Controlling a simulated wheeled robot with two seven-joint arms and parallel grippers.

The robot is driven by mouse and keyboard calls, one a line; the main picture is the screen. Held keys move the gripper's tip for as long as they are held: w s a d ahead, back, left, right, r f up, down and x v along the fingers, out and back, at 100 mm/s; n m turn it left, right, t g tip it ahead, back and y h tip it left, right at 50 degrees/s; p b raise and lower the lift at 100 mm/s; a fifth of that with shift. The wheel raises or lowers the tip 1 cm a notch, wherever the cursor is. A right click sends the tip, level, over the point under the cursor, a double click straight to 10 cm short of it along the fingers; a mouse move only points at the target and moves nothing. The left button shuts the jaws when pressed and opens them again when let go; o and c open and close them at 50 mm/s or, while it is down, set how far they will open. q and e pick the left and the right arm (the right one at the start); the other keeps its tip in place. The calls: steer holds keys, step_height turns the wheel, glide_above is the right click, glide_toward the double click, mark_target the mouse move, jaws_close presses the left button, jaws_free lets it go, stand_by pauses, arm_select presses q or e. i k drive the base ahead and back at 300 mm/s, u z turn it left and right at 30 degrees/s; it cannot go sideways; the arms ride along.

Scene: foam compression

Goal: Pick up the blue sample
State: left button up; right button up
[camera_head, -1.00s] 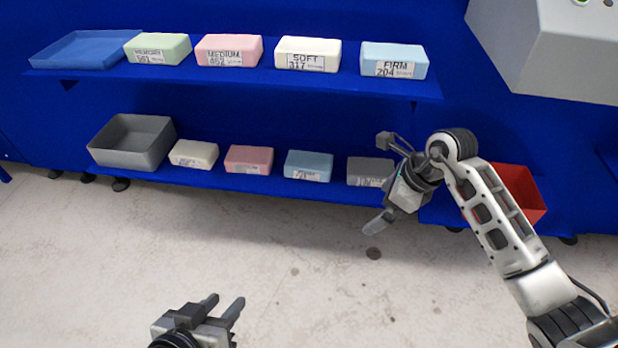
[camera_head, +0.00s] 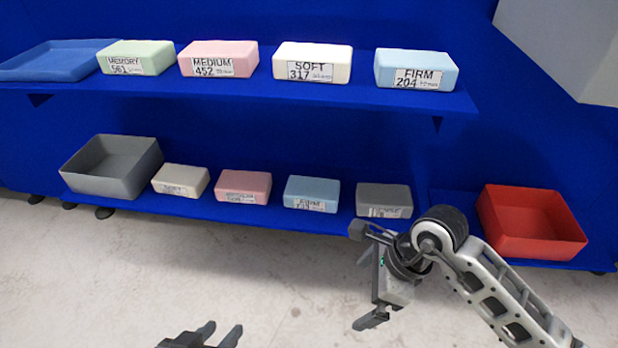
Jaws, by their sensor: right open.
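A light blue block labelled FIRM 204 (camera_head: 415,62) sits at the right end of the upper shelf. A second, smaller light blue block (camera_head: 312,189) sits on the lower shelf between a pink and a grey block. My right gripper (camera_head: 362,278) is open and empty, in front of and below the lower shelf in the picture, right of the smaller blue block and apart from it.
The upper shelf also holds a blue tray (camera_head: 50,66) and green (camera_head: 140,50), pink (camera_head: 218,52) and white (camera_head: 312,55) blocks. The lower shelf holds a grey bin (camera_head: 115,160), white (camera_head: 180,174), pink (camera_head: 243,180) and grey (camera_head: 384,195) blocks. A red bin (camera_head: 535,225) stands right.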

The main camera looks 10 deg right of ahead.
mark_target(306, 192)
steer(key=i, duration=1.15)
